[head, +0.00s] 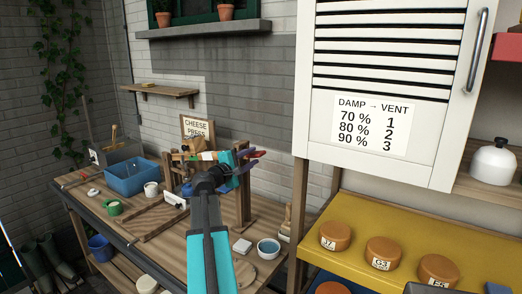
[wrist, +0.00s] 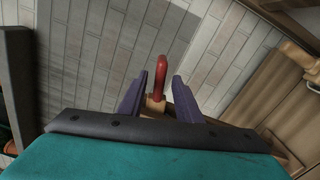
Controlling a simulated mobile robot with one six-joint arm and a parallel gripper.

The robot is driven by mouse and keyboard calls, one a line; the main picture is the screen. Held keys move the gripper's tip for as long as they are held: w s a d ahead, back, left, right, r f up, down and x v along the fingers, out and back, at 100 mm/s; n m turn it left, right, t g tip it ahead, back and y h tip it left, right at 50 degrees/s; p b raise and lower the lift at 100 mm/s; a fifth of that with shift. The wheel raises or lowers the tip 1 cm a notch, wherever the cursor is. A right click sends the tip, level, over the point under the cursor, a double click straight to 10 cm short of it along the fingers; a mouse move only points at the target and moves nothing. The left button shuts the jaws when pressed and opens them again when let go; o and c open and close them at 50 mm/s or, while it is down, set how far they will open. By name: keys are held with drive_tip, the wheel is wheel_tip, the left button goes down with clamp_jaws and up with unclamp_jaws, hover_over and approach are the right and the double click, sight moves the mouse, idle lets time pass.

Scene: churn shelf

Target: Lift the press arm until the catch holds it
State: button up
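A red handle (head: 259,154) shows just beyond my gripper. In the wrist view the red handle (wrist: 158,75) stands up from a light wooden piece (wrist: 156,104), between my two purple fingers (wrist: 160,92). The fingers are apart, with gaps beside the handle; I see no grip on it. The catch cannot be made out.
The bench (head: 180,258) holds a blue tub (head: 132,179), a white mug (head: 151,190), a green-rimmed bowl (head: 113,208) and a blue-filled bowl (head: 268,249).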

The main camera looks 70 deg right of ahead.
drive_tip(key=p+x, duration=0.2)
drive_tip(key=x, duration=0.5)
drive_tip(key=shift+d, duration=0.15)
clamp_jaws()
